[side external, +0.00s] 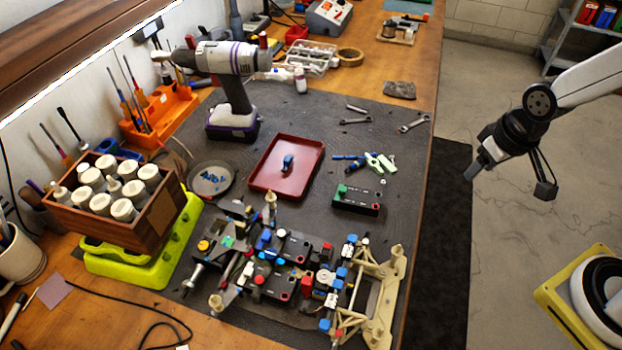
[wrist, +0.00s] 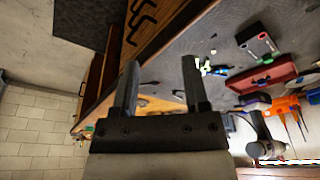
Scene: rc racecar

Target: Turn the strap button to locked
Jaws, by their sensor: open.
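The racecar chassis (side external: 345,305) lies at the front of the dark mat in the side view. It carries black modules and several small red, blue, white and yellow parts. I cannot tell which of these is the strap button, nor its setting. My gripper (side external: 474,172) hangs right of the bench, over the floor and well away from the chassis. In the wrist view my gripper (wrist: 156,80) has its two fingers spread with nothing between them. The chassis is not recognisable in the wrist view.
A black box with a green button (side external: 356,200) sits behind the chassis. Behind it are a red tray (side external: 268,177) and a cordless drill (side external: 233,100). A wooden crate of bottles (side external: 160,225) stands at left. The mat's right side is mostly clear.

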